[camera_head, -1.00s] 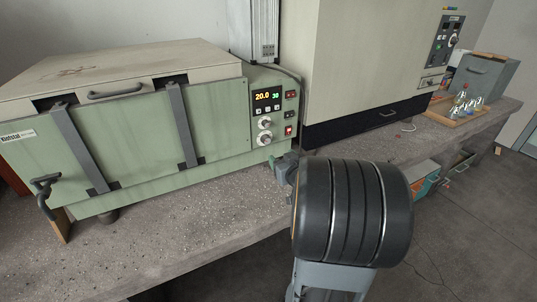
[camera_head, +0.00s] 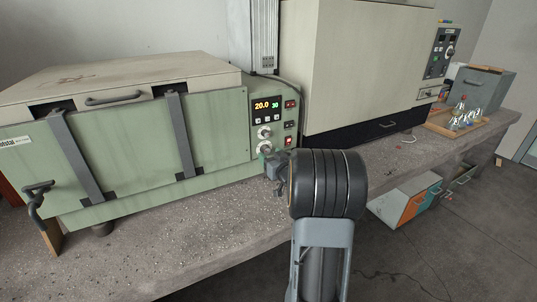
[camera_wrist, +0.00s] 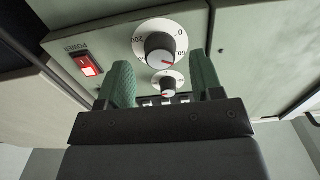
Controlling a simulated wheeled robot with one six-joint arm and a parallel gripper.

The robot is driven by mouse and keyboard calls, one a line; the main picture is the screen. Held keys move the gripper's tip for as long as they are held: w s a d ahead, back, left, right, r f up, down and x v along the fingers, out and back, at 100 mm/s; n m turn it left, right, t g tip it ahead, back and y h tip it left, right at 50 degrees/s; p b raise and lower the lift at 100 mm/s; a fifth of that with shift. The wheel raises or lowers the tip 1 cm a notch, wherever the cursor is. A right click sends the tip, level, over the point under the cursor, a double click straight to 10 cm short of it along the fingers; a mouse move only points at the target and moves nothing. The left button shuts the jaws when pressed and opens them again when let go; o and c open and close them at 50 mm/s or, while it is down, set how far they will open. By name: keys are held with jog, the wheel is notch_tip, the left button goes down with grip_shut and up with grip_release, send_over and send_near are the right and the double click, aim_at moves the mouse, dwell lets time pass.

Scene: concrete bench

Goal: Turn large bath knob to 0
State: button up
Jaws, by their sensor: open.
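The large bath knob (camera_wrist: 160,47) is a black knob with a red pointer on a white dial marked 0, 50 and 200. Its pointer lies at the lower right in the wrist view, near the 50 and away from the 0. In the head view it is the lower knob (camera_head: 264,148) on the green bath's panel, partly hidden. My gripper (camera_wrist: 163,78) is open, with green-padded fingers pointing at the panel. The large knob shows between and beyond the fingertips; contact cannot be told. In the head view, my gripper (camera_head: 272,164) is just below the lower knob.
A smaller knob (camera_wrist: 168,83) shows between the fingers. A lit red power switch (camera_wrist: 89,65) is left of the dial. The display (camera_head: 267,107) reads 20.0 and 30. A tall beige cabinet (camera_head: 350,65) stands right; a glassware tray (camera_head: 440,129) is farther right.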

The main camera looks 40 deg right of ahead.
jog(key=shift+w+d, duration=0.15)
jog(key=shift+w, duration=1)
jog(key=c, duration=0.9)
